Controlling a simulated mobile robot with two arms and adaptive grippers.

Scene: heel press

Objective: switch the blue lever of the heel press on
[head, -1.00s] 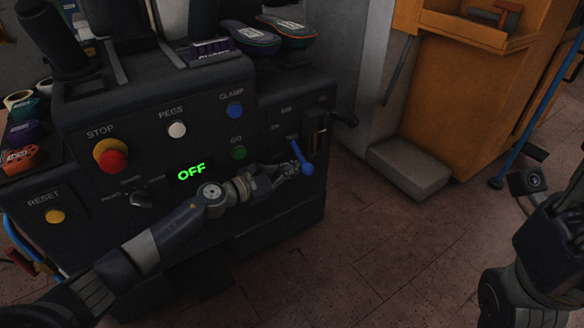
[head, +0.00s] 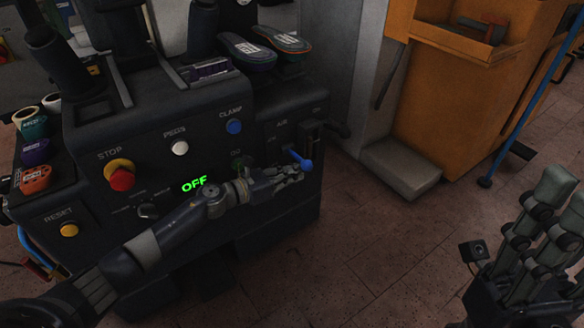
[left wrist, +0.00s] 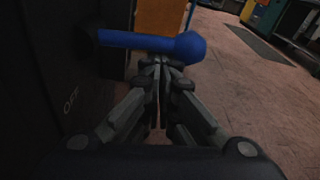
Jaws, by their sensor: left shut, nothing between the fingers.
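The blue lever (head: 300,160) sticks out from the right part of the dark heel press (head: 215,110). In the left wrist view the blue lever (left wrist: 150,40) runs across the top, its round knob to the right. My left gripper (head: 296,172) is shut and empty, with its fingertips at or just under the lever; I cannot tell if they touch. The fingertips also show in the left wrist view (left wrist: 162,62). The green display (head: 194,184) reads OFF. My right gripper (head: 562,195) is at the right edge, its fingers apart, away from the press.
The red stop button (head: 122,180), yellow reset button (head: 69,230), white button (head: 180,148) and blue clamp button (head: 234,127) are on the panel. A grey block (head: 402,168) and orange cabinet (head: 455,110) stand to the right. The floor in front is clear.

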